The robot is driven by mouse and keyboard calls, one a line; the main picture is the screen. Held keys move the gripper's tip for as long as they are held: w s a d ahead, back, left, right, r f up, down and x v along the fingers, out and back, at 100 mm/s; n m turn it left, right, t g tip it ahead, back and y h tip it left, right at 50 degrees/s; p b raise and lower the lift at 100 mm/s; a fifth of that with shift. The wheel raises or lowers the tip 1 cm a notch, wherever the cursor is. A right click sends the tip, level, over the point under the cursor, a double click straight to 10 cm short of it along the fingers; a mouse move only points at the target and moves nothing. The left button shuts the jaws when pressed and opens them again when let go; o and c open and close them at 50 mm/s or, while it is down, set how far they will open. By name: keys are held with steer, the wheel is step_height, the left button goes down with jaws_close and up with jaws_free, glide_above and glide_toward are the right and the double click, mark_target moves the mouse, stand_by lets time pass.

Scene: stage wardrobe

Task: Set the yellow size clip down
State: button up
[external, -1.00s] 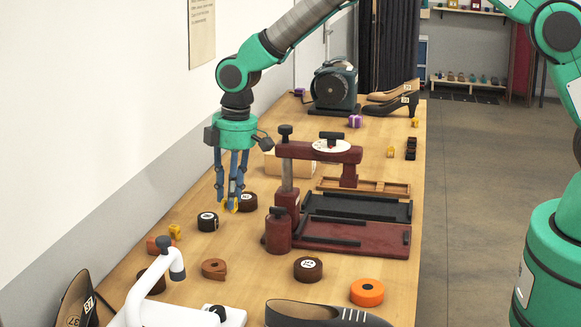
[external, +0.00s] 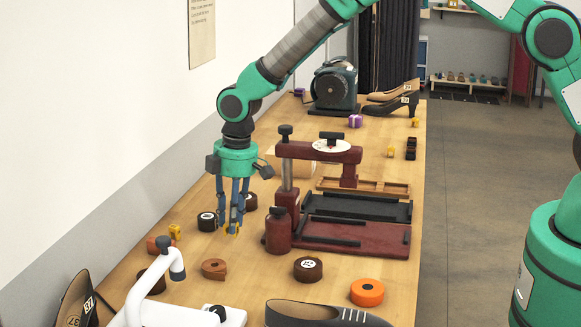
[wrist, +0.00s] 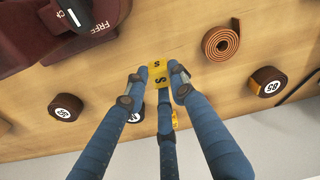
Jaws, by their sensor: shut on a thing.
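My gripper (external: 233,230) is shut on the yellow size clip (wrist: 157,72), which shows between the fingertips in the wrist view with dark letters on it. In the external view only a little yellow of the clip shows at the fingertips. The gripper points down, low over the wooden table (external: 250,290), left of the maroon press (external: 279,232). I cannot tell whether the clip touches the table. Another yellow clip (external: 174,231) stands on the table to the left; part of it shows behind a finger in the wrist view (wrist: 175,117).
Dark labelled rolls (external: 207,222) lie close left of and behind the gripper. A brown coil (external: 214,268) lies in front, with a labelled roll (external: 308,269) to its right. A white stand (external: 170,265) is nearer. Bare table lies between gripper and coil.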

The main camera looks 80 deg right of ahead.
steer(key=shift+f, duration=0.3)
steer(key=shift+f, duration=1.75)
steer(key=shift+f, duration=0.2)
steer(key=o, duration=0.7)
steer(key=shift+r, duration=0.15)
steer(key=r, duration=0.8)
steer(key=s+r, duration=0.1)
steer(key=r, duration=0.3)
steer(key=shift+s+d+p, duration=0.1)
steer(key=shift+p, duration=0.2)
steer(key=shift+r, duration=0.1)
